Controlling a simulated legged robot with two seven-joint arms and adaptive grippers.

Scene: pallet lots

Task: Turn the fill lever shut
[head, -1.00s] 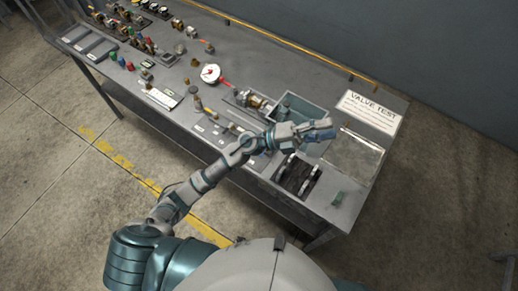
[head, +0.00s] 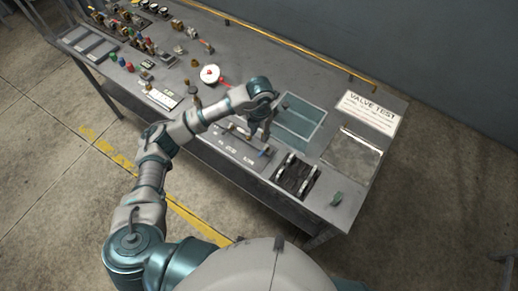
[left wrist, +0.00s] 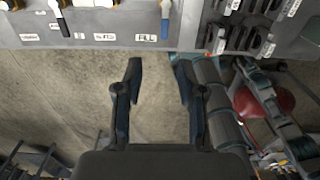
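The fill lever has a blue grip and shows at the bench's front edge in the left wrist view (left wrist: 165,24), beside a white FILL label (left wrist: 147,37). A small blue grip in the head view (head: 265,153) appears to be the same lever. My left gripper (left wrist: 160,72) is open and empty, its two dark fingers apart, with the lever beyond the fingertips and apart from them. In the head view the left gripper (head: 257,130) points down over the bench, partly hidden by its wrist. My right gripper is in neither view.
A teal-grey tank (head: 318,139), a black rack (head: 297,177) and a VALVE TEST sign (head: 368,110) lie to the right. A white gauge (head: 210,74) stands behind. Floor is clear in front.

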